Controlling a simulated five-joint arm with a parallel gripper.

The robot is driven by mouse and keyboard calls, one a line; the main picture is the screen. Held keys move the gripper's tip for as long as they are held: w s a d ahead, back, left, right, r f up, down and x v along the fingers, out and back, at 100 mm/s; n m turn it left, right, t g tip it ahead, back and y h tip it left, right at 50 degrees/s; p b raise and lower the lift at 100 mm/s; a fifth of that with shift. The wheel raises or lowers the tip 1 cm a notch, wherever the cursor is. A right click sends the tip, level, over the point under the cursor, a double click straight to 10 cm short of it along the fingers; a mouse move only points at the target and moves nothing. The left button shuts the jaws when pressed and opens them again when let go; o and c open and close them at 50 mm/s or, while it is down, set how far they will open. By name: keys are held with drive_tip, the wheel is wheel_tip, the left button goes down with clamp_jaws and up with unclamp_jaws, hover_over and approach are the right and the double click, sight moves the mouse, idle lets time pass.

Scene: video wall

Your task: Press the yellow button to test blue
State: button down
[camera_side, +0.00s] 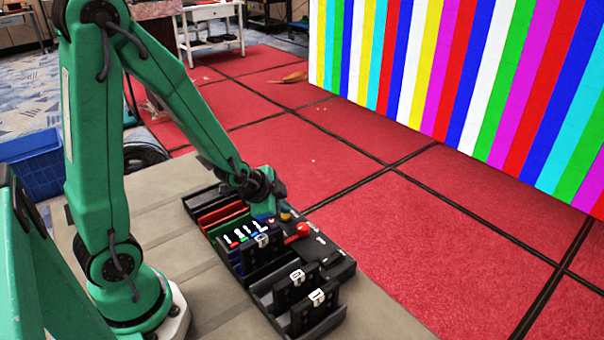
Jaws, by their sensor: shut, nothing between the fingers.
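The yellow button (286,215) sits at the far end of the black control panel (320,255) on the table. My gripper (268,210) is shut and empty, just left of the yellow button, pointing down at the panel. I cannot tell whether it touches the button. The video wall (460,80) shows vertical stripes of white, yellow, cyan, green, magenta, red and blue.
A red knob (298,232) stands on the panel near the button. Upright black modules with white labels (317,297) sit in trays in front. Red and green slabs (222,214) lie in a rack at left. A blue crate (32,165) is at far left.

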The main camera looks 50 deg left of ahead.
sight(283, 217)
drive_tip(key=shift+f, duration=0.4)
idle(0.6)
drive_tip(key=shift+r, duration=0.1)
idle(0.3)
drive_tip(key=shift+r, duration=0.75)
drive_tip(key=shift+r, duration=2.5)
drive_tip(key=shift+r, duration=0.1)
